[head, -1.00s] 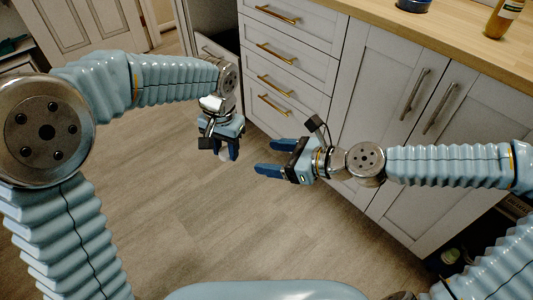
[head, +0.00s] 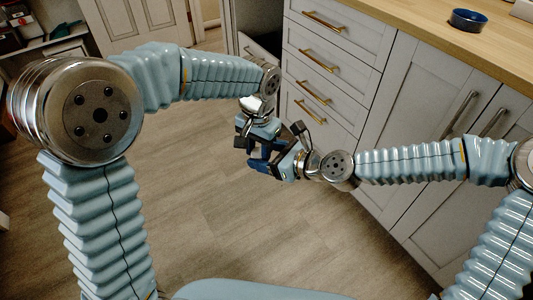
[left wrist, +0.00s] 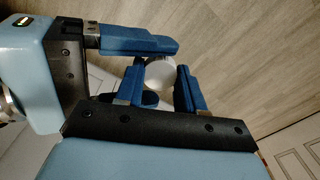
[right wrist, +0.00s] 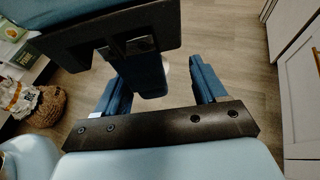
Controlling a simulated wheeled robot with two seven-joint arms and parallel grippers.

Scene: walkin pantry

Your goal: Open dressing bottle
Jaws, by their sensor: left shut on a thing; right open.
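My left gripper (left wrist: 160,88) is shut on a pale round thing (left wrist: 160,73), which shows between its blue fingers in the left wrist view. It is likely the dressing bottle seen end-on; most of it is hidden and I cannot tell cap from base. My right gripper (right wrist: 160,88) is open. In the left wrist view its blue fingers come in from the left, one on each side of the pale thing. I cannot tell whether they touch it. In the head view the left gripper (head: 264,138) and right gripper (head: 258,160) overlap and hide the bottle.
A row of grey drawers and cupboards (head: 410,130) stands to the right under a wooden counter (head: 420,25). A blue bowl (head: 467,20) sits on the counter. A wicker basket (right wrist: 46,105) shows in the right wrist view. The floor (head: 230,225) below the grippers is clear.

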